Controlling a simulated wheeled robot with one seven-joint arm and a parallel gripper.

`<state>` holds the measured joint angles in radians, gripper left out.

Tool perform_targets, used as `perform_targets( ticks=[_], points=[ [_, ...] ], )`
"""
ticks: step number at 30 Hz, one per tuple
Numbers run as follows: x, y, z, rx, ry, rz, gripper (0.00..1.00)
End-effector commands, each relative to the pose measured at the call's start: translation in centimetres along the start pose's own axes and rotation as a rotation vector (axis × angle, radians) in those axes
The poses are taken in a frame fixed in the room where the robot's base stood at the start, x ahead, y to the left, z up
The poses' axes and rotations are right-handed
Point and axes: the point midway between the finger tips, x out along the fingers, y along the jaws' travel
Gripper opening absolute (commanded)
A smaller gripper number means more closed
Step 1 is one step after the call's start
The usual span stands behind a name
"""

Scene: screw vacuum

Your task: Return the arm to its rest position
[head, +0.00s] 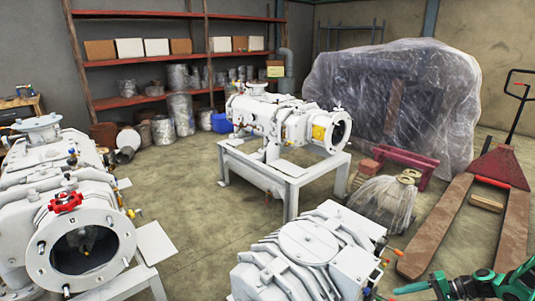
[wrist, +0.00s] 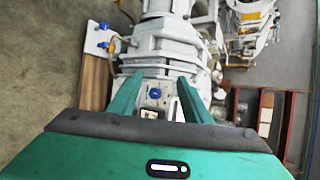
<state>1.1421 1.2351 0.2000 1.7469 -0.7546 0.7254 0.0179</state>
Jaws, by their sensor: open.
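My gripper (head: 437,285) shows as green and black parts at the bottom right edge of the head view, partly cut off by the frame. In the wrist view my gripper (wrist: 159,79) has two green fingers standing apart with nothing held between them. Beyond the fingers is a white machine housing (wrist: 153,62) with a small blue knob (wrist: 154,93) between the fingers. I cannot tell whether the fingers touch it; they seem clear of it.
A white ribbed machine (head: 310,245) stands in front, left of my gripper. Another white pump (head: 70,210) with a red valve is at left, and one on a stand (head: 283,186) is behind. A red pallet jack (head: 500,166) and a plastic-wrapped bulk (head: 400,90) stand right.

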Motion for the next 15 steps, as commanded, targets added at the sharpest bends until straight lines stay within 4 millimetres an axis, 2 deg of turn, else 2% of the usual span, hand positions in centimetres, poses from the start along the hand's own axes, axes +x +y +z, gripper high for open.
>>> perform_targets(
  ticks=[1,15],
  points=[
    [-0.7,-1.0,0.4,-0.010,-0.013,0.048,0.44],
    [-6.8,-8.9,6.0,-0.048,-0.065,0.440,0.44]
  ],
)
